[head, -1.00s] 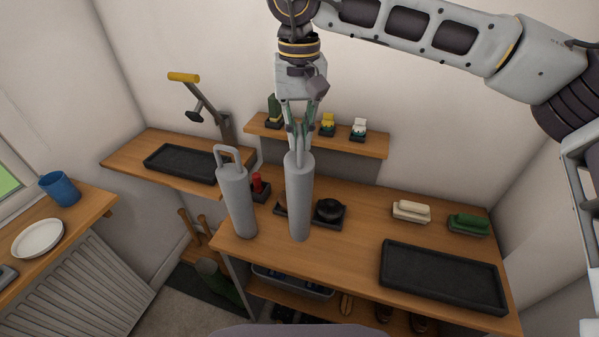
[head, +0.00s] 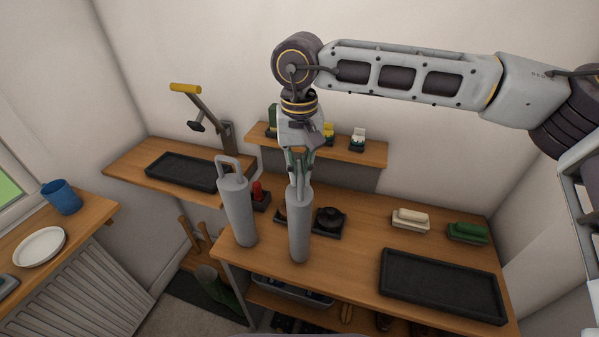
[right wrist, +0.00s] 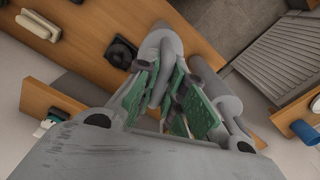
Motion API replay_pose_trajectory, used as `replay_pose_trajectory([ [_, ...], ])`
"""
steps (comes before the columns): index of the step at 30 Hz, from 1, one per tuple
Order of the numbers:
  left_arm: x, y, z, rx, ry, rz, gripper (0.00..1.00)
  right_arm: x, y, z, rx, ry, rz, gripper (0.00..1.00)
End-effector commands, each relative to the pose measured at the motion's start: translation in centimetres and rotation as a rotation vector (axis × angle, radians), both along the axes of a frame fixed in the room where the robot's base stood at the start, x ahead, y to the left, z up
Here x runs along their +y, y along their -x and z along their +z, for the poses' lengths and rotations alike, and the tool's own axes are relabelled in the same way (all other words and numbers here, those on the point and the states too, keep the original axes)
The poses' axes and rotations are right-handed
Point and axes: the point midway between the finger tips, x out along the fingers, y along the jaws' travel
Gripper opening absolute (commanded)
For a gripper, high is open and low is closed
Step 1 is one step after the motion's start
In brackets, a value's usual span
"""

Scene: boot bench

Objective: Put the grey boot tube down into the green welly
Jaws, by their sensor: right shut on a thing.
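My right gripper (head: 300,180) is shut on the top handle of a grey boot tube (head: 300,225). The tube hangs upright over the front part of the bench; I cannot tell whether its bottom touches the top. In the right wrist view, the green-padded fingers (right wrist: 172,100) close around its handle, with the tube (right wrist: 163,45) beyond. A second grey tube (head: 239,212) with a loop handle stands close to its left. The green welly (head: 222,292) is low at the left, beyond the bench end, its opening facing up. My left gripper is not in view.
The wooden bench (head: 355,255) holds a black tray (head: 440,285), a black round tin (head: 330,220), a cream brush (head: 410,218) and a green brush (head: 468,232). A boot jack with a yellow handle (head: 185,88) stands at the back left. A blue cup (head: 62,197) is at far left.

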Motion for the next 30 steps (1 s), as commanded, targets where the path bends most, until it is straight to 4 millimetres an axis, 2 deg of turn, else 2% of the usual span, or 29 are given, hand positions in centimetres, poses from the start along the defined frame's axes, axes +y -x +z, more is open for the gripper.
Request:
replay_pose_trajectory([
  [6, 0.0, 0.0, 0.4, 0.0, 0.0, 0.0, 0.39, 0.0, 0.0, -1.3, 0.0, -0.001, 0.0, 0.0],
  [20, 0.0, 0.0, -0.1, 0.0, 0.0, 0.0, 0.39, 0.0, 0.0, -1.8, 0.0, -0.001, 0.0, 0.0],
  [21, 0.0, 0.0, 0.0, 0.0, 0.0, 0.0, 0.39, 0.0, 0.0, -1.7, 0.0, -0.001, 0.0, 0.16],
  [25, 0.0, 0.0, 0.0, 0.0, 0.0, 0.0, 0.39, 0.0, 0.0, -1.7, 0.0, 0.0, 0.0, 0.33],
  [30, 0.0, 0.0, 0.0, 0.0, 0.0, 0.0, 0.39, 0.0, 0.0, -1.7, 0.0, 0.0, 0.0, 0.33],
])
